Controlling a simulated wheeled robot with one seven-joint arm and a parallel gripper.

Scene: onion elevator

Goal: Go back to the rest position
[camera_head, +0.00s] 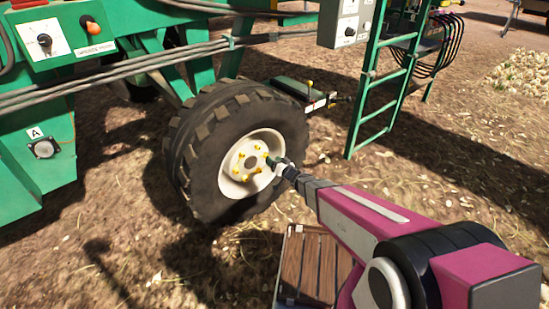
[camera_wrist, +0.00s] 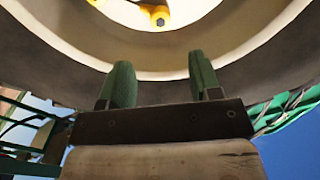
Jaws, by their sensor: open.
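My gripper (camera_wrist: 158,84) is open and empty in the wrist view, its two green fingers apart in front of the wheel rim. In the head view my gripper (camera_head: 273,162) is at the end of my extended arm, in front of the wheel hub. The wheel (camera_head: 182,153) has a black treaded tyre and a cream rim with yellow lug nuts. One yellow nut (camera_wrist: 158,17) shows at the top of the wrist view, beyond the fingertips. Whether a finger touches the rim cannot be told.
The green machine (camera_head: 25,130) with control boxes (camera_head: 62,42) stands at the left and back. A green ladder (camera_head: 384,80) is right of the wheel. A slatted wooden crate (camera_head: 312,262) sits below my arm. Bare, straw-strewn ground is open at the right and lower left.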

